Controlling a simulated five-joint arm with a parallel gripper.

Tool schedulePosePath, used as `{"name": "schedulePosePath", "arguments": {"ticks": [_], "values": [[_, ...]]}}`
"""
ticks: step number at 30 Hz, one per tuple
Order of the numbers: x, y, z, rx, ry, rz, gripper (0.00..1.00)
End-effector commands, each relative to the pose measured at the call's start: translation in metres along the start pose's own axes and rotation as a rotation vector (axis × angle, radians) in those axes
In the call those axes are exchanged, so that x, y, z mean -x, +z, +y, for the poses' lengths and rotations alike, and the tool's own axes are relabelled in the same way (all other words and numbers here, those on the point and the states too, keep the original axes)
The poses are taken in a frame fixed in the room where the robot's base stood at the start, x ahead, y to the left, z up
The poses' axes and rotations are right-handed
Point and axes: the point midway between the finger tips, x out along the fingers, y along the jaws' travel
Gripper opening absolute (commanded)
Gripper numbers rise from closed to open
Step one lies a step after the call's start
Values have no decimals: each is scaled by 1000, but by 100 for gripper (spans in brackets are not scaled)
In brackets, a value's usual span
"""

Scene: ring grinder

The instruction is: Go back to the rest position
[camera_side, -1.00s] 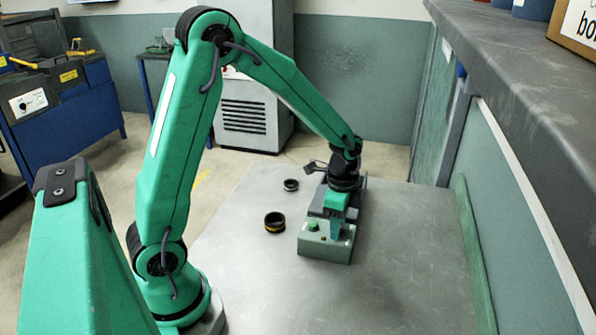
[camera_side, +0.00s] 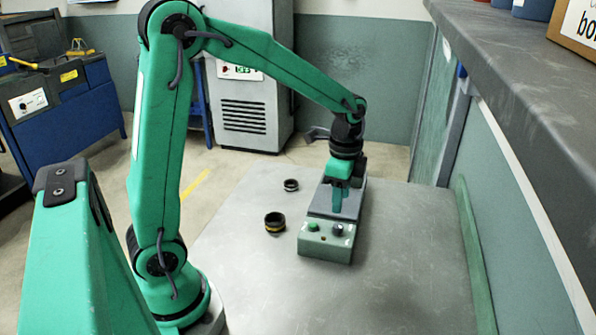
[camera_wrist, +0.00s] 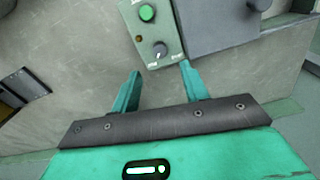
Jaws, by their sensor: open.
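My gripper (camera_side: 340,196) is open and empty. It hangs over the ring grinder (camera_side: 326,243), a grey-green box with a green button and a dark knob on its front panel. In the side view it overlaps the grinder's dark top, and I cannot tell the exact gap. In the wrist view the two teal fingers of my gripper (camera_wrist: 160,74) are spread, with nothing between them. The grinder's panel (camera_wrist: 149,30) shows beyond them, with its green button and knob.
The table's front right is clear. A grey shelf (camera_side: 520,110) borders the right side.

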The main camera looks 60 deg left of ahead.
Motion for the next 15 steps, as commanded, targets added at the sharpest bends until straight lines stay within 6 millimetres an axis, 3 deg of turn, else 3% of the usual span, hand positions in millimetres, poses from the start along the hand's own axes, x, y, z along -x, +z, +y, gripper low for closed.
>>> {"name": "schedulePosePath", "arguments": {"ticks": [8, 15], "values": [[1, 0, 0, 3, -2, 1, 45], [16, 5, 10, 64, -30, 23, 45]]}}
